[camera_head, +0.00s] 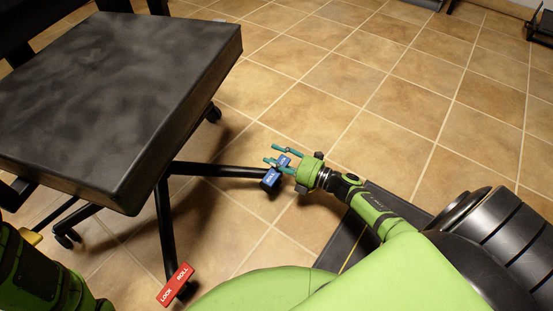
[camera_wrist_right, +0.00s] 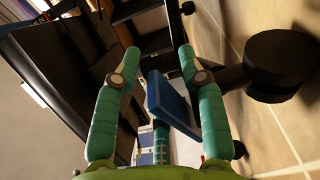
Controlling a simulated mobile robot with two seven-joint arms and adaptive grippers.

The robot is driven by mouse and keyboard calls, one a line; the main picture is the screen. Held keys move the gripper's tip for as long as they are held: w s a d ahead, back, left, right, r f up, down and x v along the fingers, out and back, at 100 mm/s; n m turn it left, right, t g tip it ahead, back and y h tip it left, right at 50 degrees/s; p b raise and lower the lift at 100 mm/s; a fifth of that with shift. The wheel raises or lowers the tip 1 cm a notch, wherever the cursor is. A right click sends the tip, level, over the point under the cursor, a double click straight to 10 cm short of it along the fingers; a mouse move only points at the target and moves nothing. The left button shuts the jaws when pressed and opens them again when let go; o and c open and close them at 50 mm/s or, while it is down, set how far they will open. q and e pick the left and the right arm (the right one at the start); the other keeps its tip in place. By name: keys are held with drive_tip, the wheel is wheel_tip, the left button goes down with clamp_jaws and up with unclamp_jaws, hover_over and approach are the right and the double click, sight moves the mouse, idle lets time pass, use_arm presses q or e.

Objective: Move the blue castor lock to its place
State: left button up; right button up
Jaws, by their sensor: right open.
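The blue castor lock (camera_head: 283,160) is a small blue pedal with white lettering on the castor at the end of a black chair leg. A second blue face (camera_head: 270,180) shows just below it. My right gripper (camera_head: 270,154) is open at this castor, its teal fingers pointing left. In the right wrist view the blue plate (camera_wrist_right: 172,103) stands between the spread fingers of the gripper (camera_wrist_right: 159,52), nearer the right-hand finger. I cannot tell whether a finger touches it. My left arm shows at the lower left; its gripper is not clearly seen.
The black chair seat (camera_head: 110,90) overhangs the legs at left. A red castor lock (camera_head: 175,284) marked LOCK and ROLL sits on another leg in front. A black leg (camera_head: 215,169) runs to the blue lock's castor. Tiled floor (camera_head: 390,60) lies open behind and right.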

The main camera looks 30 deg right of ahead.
clamp_jaws()
drive_tip(key=m, duration=0.2)
drive_tip(key=f+m, duration=0.1)
drive_tip(key=m, duration=0.2)
drive_tip(key=shift+w+f, duration=0.1)
drive_tip(key=shift+f, duration=0.05)
unclamp_jaws()
